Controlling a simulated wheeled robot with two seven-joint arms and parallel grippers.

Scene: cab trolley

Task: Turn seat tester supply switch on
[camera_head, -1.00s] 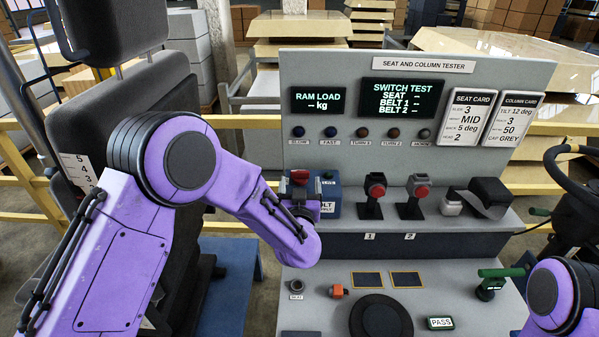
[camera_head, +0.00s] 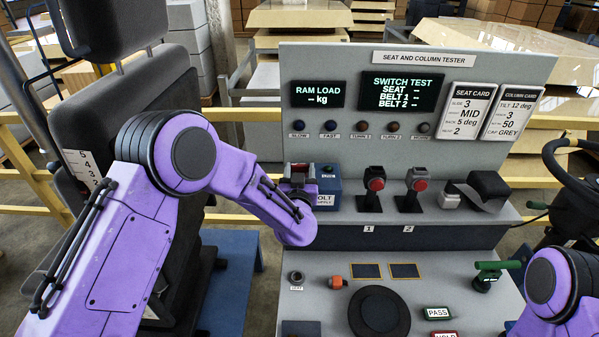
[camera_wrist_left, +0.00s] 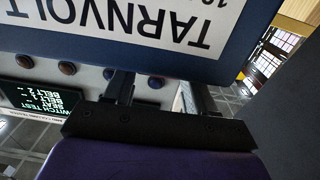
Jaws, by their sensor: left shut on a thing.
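The blue supply box (camera_head: 328,186) stands at the left end of the tester's shelf, with a white VOLT SUPPLY label. My left gripper (camera_head: 298,182) is at the box's left side, shut on the supply switch; a bit of red (camera_head: 300,166) shows at its top, and my wrist covers most of the rest. In the left wrist view the box's TARNVOLT label (camera_wrist_left: 140,25) appears upside down, and my left gripper (camera_wrist_left: 160,90) has its two fingers reaching behind the box edge, so their tips and the switch's position are hidden. My right gripper is out of view.
The tester panel (camera_head: 460,110) rises behind, with dark displays. A seat (camera_head: 150,120) stands left. The lower desk holds a black disc (camera_head: 379,312) and a green handle (camera_head: 490,272).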

